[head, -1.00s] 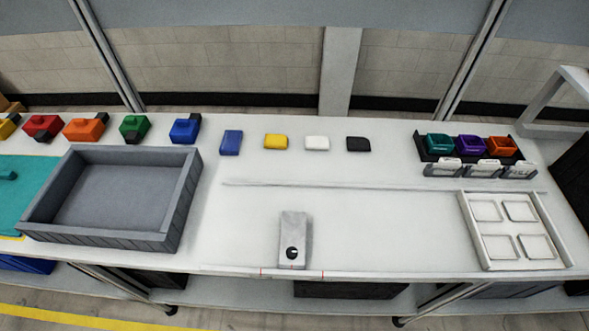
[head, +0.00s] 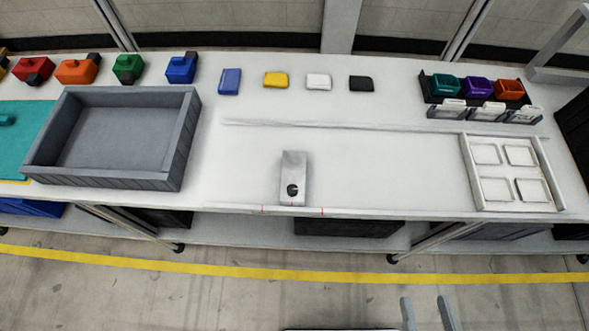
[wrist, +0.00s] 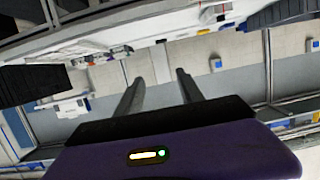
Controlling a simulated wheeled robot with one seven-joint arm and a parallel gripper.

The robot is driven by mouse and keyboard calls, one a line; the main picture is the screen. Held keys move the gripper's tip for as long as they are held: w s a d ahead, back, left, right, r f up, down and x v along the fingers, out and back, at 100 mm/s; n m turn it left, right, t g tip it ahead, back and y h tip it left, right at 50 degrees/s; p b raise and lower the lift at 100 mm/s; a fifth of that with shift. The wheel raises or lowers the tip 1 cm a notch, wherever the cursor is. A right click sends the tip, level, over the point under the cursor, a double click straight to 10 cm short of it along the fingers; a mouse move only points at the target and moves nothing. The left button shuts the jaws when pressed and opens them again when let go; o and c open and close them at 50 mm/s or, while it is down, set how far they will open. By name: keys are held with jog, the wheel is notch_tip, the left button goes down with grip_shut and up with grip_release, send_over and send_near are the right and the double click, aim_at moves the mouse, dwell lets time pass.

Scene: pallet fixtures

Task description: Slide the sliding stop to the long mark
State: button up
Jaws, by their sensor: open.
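The sliding stop (head: 293,172) is a grey block with a dark round knob or hole near its front end. It stands at the front edge of the white bench (head: 240,160). Two red marks show on the bench's front edge, a left one (head: 263,209) near the stop's left side and a right one (head: 322,211) to its right; I cannot tell which is the long mark. My gripper (head: 428,313) shows at the bottom of the head view, in front of the bench and apart from the stop. Its two fingers (wrist: 160,85) are spread and empty in the wrist view.
A grey crate (head: 187,140) stands left of the stop. A white four-pocket tray (head: 470,175) sits at the right. Blue, yellow (head: 276,79), white and black blocks lie behind a thin rail (head: 340,126). Small bins (head: 477,87) stand at the back right. The bench around the stop is clear.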

dwell(0.3)
jog(key=shift+o, duration=1)
jog(key=o, duration=0.5)
jog(key=w+r, duration=0.1)
jog(key=w, duration=0.1)
jog(key=w+a+r+t+p, duration=0.1)
jog(key=w, duration=0.1)
jog(key=w+r+t+y, duration=0.1)
jog(key=w+r, duration=0.1)
jog(key=w, duration=0.1)
jog(key=shift+a+n, duration=0.3)
jog(key=shift+a, duration=0.05)
jog(key=w+a+f+g+y+p, duration=0.1)
jog(key=w+a+f+g+p, duration=0.1)
jog(key=w+a, duration=0.7)
jog(key=w+a+f+n+g+y+p, duration=0.15)
jog(key=w+a, duration=0.25)
jog(key=w, duration=0.8)
jog(key=w+a+f+m+g+y+p, duration=0.1)
jog(key=w+a+g, duration=0.1)
jog(key=w+a, duration=0.7)
jog(key=m+g+h+p, duration=0.15)
jog(key=g+h, duration=0.35)
jog(key=g, duration=0.6)
send_over(294, 168)
jog(key=shift+y, duration=0.25)
notch_tip(294, 168, down, 6)
jog(key=shift+r, duration=0.25)
jog(key=shift+f, duration=3.75)
